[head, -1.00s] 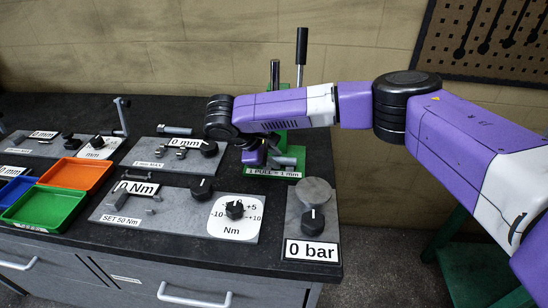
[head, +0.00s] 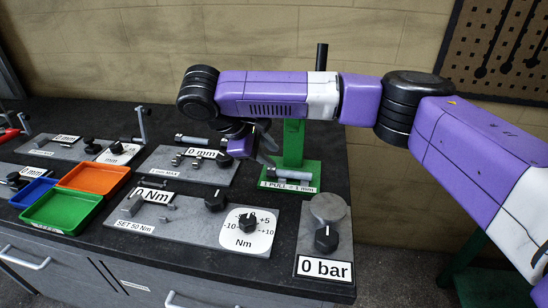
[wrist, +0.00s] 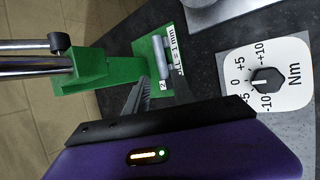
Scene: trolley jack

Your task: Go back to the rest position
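The green trolley jack (head: 294,145) stands at the back right of the bench, with a label reading "1 PULL = 1 mm" on its base. Its black upright handle (head: 322,57) shows above my arm; part of the jack is hidden behind the arm. My gripper (head: 262,142) hangs to the left of the jack's green post, above the base. I see nothing held in it. In the wrist view the jack (wrist: 88,72) lies beyond a grey finger, with its rods at the left. The finger gap is not clear.
A "0 mm" plate (head: 185,170), a "0 Nm" plate with dial (head: 180,225) and a "0 bar" panel (head: 325,215) lie on the bench. Orange (head: 95,179) and green (head: 62,212) trays sit at the left. Free air is above the bench's left side.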

